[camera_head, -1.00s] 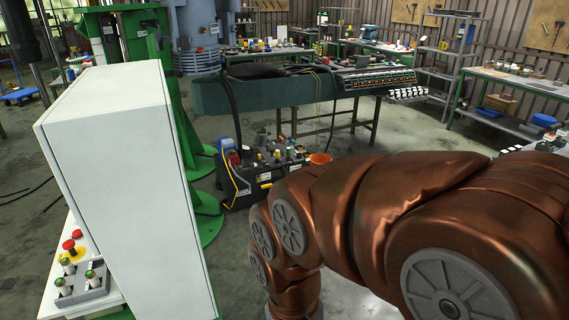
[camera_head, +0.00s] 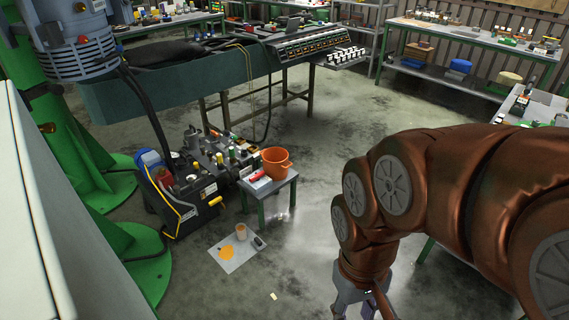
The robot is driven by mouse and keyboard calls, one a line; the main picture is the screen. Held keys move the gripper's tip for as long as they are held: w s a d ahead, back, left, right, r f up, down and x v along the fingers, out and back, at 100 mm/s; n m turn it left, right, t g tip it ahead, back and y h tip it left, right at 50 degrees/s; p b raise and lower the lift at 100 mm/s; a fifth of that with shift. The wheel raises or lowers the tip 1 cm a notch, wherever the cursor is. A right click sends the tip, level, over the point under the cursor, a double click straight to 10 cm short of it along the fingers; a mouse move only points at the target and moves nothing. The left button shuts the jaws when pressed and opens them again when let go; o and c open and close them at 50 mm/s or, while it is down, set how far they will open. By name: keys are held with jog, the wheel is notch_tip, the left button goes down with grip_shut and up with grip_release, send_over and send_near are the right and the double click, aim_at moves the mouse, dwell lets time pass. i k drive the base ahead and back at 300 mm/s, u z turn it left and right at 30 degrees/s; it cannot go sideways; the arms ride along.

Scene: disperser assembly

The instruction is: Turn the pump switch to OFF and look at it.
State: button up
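No pump switch can be made out at this size. A dark pump-like unit (camera_head: 186,217) with a blue motor (camera_head: 150,160), hoses and several small fittings stands on the floor left of centre. The top of my gripper (camera_head: 358,303) shows at the bottom edge, below my copper-coloured arm. Its fingertips are cut off or too small to read. It is to the right of the unit and apart from it.
A white cabinet (camera_head: 50,250) and green column (camera_head: 70,135) stand at left. An orange bucket (camera_head: 276,161) sits on a small table (camera_head: 270,186). A white sheet (camera_head: 229,260) with an orange spill lies on the floor.

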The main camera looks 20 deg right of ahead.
aim_at(257, 177)
jog(key=u, duration=0.05)
jog(key=k, duration=0.45)
jog(key=z, duration=0.8)
jog(key=i, duration=1.8)
jog(key=u, duration=0.25)
jog(key=i, duration=1.25)
jog(key=u, duration=1.15)
jog(key=i, duration=0.5)
jog(key=u, duration=0.35)
